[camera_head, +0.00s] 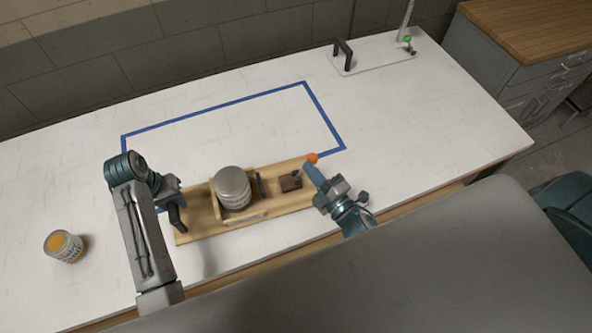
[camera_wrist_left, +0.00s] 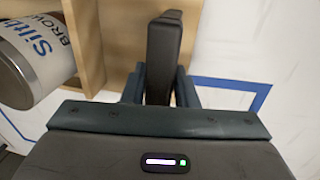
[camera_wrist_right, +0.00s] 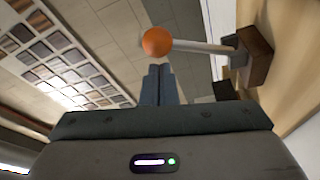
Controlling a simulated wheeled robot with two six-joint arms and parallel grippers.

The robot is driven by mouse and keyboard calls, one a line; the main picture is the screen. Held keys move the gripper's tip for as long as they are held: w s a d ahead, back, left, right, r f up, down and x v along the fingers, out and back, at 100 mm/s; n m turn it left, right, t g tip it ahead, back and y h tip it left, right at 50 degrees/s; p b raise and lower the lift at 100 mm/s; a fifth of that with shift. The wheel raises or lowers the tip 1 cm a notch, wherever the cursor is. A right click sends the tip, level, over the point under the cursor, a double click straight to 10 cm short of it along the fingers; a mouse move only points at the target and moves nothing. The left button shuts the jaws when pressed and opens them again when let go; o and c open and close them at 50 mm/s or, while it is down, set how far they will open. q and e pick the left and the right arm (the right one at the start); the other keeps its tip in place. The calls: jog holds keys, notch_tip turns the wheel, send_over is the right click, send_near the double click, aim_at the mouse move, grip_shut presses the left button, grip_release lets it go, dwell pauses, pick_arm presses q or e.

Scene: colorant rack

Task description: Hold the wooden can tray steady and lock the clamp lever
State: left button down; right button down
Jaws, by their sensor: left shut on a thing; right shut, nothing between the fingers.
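The wooden can tray (camera_head: 194,228) lies on the white table, with a silver can (camera_head: 232,188) standing in it. The can also shows in the left wrist view (camera_wrist_left: 35,60). My left gripper (camera_head: 174,203) is shut around the black handle (camera_wrist_left: 160,60) at the tray's left end. The clamp (camera_head: 290,182) sits toward the tray's right end. Its lever (camera_wrist_right: 205,46) has an orange ball (camera_wrist_right: 157,41) at the tip. My right gripper (camera_wrist_right: 160,70) is shut and empty, its fingertips close to the ball; I cannot tell whether they touch it.
A blue tape rectangle (camera_head: 215,108) marks bare table behind the tray. A can with an orange top (camera_head: 64,246) stands at the left. A white plate (camera_head: 375,58) with a black handle and a green-knobbed post lies at the back right. A grey surface (camera_head: 400,270) fills the front.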

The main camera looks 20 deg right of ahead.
jog(key=shift+d, duration=0.1)
jog(key=shift+w+d+f, duration=0.2)
jog(key=shift+d+f, duration=0.05)
jog(key=shift+d, duration=0.25)
jog(key=shift+s+a, duration=0.1)
jog(key=s, duration=1.1)
jog(key=shift+s+a, duration=0.25)
jog(key=shift+a, duration=0.1)
pick_arm(q)
jog(key=c, duration=1.1)
grip_release()
